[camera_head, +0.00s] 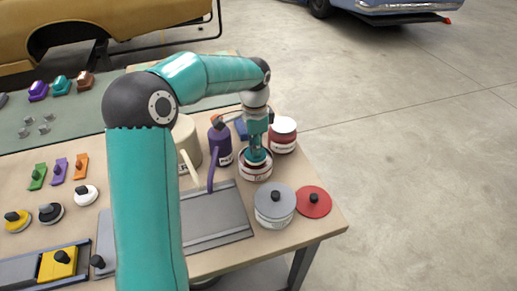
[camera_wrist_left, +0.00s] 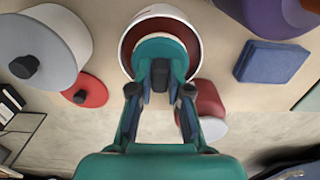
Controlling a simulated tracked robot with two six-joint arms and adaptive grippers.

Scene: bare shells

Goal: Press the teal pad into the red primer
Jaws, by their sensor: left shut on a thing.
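The teal pad (camera_head: 258,157) is a round disc with a dark knob, and my left gripper (camera_head: 257,144) is shut on it from above. The pad is at the mouth of an open can of red primer (camera_head: 256,175). In the left wrist view, the pad (camera_wrist_left: 160,46) lies over the can's opening, with the dark red inside of the can (camera_wrist_left: 160,24) showing around its far edge. My left gripper (camera_wrist_left: 160,90) has a finger on each side of the knob. I cannot tell how deep the pad sits. My right gripper is not in view.
A grey-lidded can (camera_head: 274,207) and a loose red lid (camera_head: 314,203) stand near the front right corner. A white-lidded red can (camera_head: 283,137) is behind. A purple bottle (camera_head: 220,145) and a blue block (camera_wrist_left: 272,62) are close by. A grey tray (camera_head: 215,215) lies left.

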